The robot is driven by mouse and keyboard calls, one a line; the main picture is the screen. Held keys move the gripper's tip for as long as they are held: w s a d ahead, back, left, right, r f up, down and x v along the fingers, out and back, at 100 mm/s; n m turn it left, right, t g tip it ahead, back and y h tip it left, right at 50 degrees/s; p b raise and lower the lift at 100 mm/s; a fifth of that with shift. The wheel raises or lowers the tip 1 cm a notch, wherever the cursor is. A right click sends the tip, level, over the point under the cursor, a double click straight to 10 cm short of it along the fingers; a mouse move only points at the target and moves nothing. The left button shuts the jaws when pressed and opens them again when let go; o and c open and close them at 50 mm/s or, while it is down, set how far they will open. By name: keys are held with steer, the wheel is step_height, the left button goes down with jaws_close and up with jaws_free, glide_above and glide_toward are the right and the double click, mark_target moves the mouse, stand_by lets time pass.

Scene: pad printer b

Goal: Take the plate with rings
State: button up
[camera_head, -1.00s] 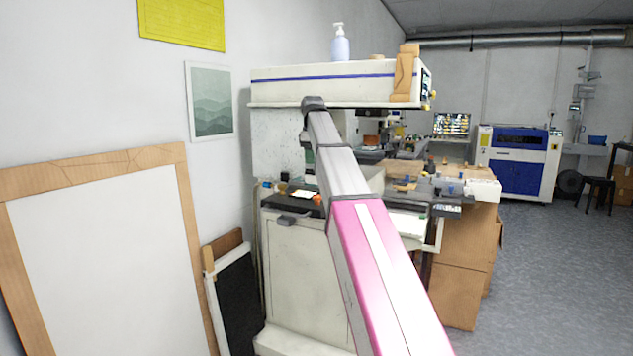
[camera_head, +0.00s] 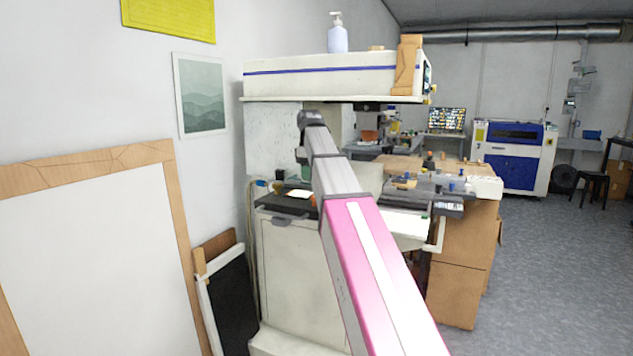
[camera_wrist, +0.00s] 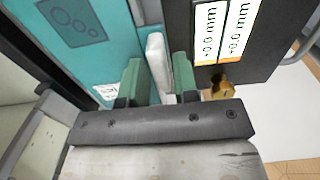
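In the wrist view a teal plate (camera_wrist: 98,52) lies at the upper left, with a darker rectangle of several rings drawn on it. My gripper (camera_wrist: 159,80) has two green fingers that stand apart, with a narrow white upright piece (camera_wrist: 155,62) between them. A small gap shows at the right finger; I cannot tell whether the left finger touches the piece. Whether the white piece belongs to the plate is unclear.
The pad printer (camera_head: 310,85) stands ahead, with a pump bottle (camera_head: 338,36) on top. In the wrist view a dark panel with white label strips and a brass knob (camera_wrist: 222,87) are at the right. Framed boards (camera_head: 90,250) lean on the left wall. Floor is free at right.

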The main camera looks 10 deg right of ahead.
jaws_close()
steer(key=shift+r, duration=0.2)
steer(key=shift+r, duration=1.8)
